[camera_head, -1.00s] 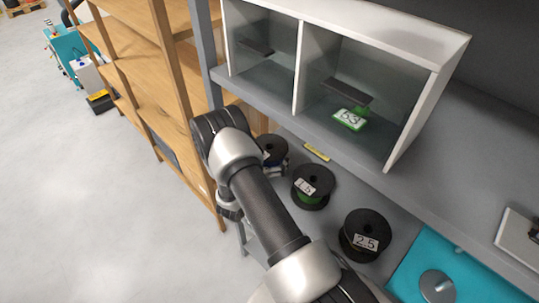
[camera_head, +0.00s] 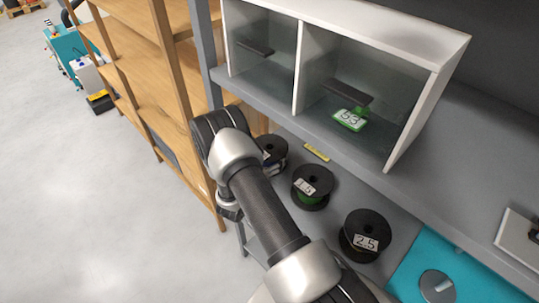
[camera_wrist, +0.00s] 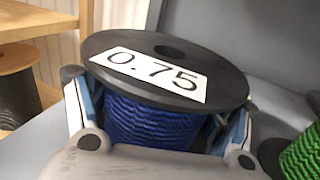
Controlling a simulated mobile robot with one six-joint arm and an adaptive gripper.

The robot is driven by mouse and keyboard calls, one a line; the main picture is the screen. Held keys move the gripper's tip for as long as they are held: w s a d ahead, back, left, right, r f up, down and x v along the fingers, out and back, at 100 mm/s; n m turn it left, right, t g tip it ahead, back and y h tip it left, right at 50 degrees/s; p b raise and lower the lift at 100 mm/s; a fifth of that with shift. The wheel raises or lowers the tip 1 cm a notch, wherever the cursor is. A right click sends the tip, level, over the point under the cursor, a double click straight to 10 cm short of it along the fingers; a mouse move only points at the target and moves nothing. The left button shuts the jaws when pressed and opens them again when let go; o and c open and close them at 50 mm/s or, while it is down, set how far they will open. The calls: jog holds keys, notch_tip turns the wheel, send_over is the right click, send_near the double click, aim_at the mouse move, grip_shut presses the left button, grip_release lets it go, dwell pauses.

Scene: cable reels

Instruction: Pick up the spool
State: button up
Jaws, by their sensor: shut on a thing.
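The spool in my gripper has black flanges, blue cable and a white label reading 0.75; it fills the middle of the wrist view (camera_wrist: 150,125). My gripper (camera_wrist: 160,108) is shut on it, with one finger on each side of the blue winding, below the top flange. In the head view the same spool (camera_head: 273,148) is partly hidden behind my arm, at the left end of a row of spools. The spool looks nearly upright. Whether its underside touches the shelf is hidden.
A green-cable spool (camera_head: 312,187) labelled 1.5 and a spool (camera_head: 365,235) labelled 2.5 stand to the right. A grey upper shelf (camera_head: 415,195) with a white cabinet (camera_head: 420,48) overhangs behind. A wooden rack (camera_head: 130,75) stands left.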

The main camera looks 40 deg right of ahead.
jog(key=shift+c, duration=1.4)
jog(key=shift+r, duration=0.1)
notch_tip(320, 180, up, 10)
jog(key=p, duration=0.1)
jog(key=shift+p, duration=0.3)
